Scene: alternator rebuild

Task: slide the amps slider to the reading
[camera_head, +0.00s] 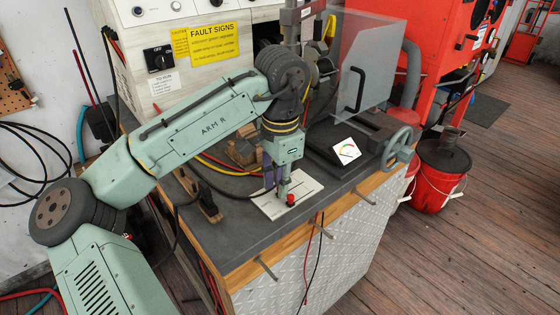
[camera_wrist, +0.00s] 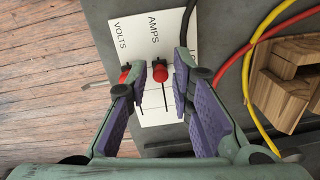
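A white slider card (camera_wrist: 152,45) lies on the bench, printed VOLTS and AMPS. The amps slider's red knob (camera_wrist: 159,74) sits at the upper part of its dark slot in the wrist view. My gripper (camera_wrist: 162,68) is open, with its purple-padded fingers on either side of this knob; gaps seem to show on both sides. The volts slider's red knob (camera_wrist: 124,74) is outside the left finger, partly hidden by it. In the head view my gripper (camera_head: 282,192) points down at the card (camera_head: 308,186).
A wooden block (camera_wrist: 285,85) and red and yellow cables (camera_wrist: 248,60) lie right of the card in the wrist view. A clear shield (camera_head: 372,60) and a handwheel (camera_head: 400,147) stand at the bench's right. The bench's front edge is close to the card.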

